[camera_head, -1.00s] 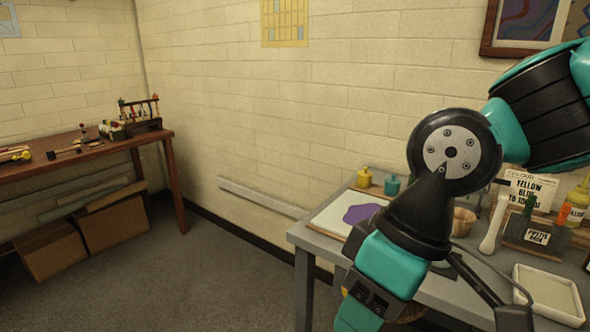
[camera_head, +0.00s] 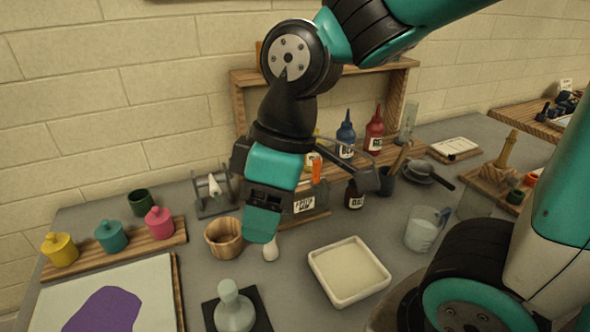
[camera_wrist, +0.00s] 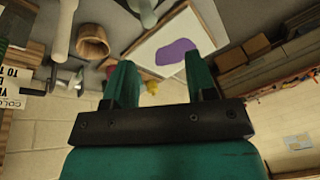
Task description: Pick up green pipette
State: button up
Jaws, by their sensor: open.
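The pipette holder (camera_head: 304,204), a dark block with a white label, stands on the grey table behind my arm in the head view. An orange-topped pipette (camera_head: 317,170) sticks up from it. I cannot make out the green pipette in the head view; my arm covers part of the holder. My gripper (camera_head: 262,224) points down in front and to the left of the holder, apart from it. In the wrist view its two teal fingers (camera_wrist: 161,75) are spread, with nothing held between them.
A wooden cup (camera_head: 223,238), a white tray (camera_head: 312,262) and a pale bottle (camera_head: 234,310) stand close to my gripper. Lidded jars (camera_head: 110,236) stand on a board at left. Bottles (camera_head: 345,136) line the wooden rack behind. A glass jug (camera_head: 424,232) stands right.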

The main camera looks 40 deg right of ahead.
jog(key=w+d+r+n+h+p, duration=0.2)
jog(key=w+d+n+p, duration=0.3)
jog(key=w+d+n, duration=0.4)
jog(key=w+d+r+n+h+p, duration=0.2)
jog(key=w+d+n+p, duration=0.4)
jog(key=w, duration=0.5)
jog(key=f, duration=0.4)
jog(key=f+p, duration=0.1)
jog(key=f, duration=0.3)
jog(key=d+f, duration=0.1)
jog(key=f, duration=0.3)
jog(key=shift+s+d+p, duration=0.1)
jog(key=shift+s+p, duration=0.1)
jog(key=shift+p, duration=0.1)
jog(key=shift+w+d+f+p, duration=0.15)
jog(key=shift+f+p, duration=0.55)
jog(key=shift+f, duration=0.65)
jog(key=shift+w+a+f+p, duration=0.1)
jog(key=shift+f+p, duration=0.6)
jog(key=shift+f, duration=0.65)
jog(key=c, duration=0.7)
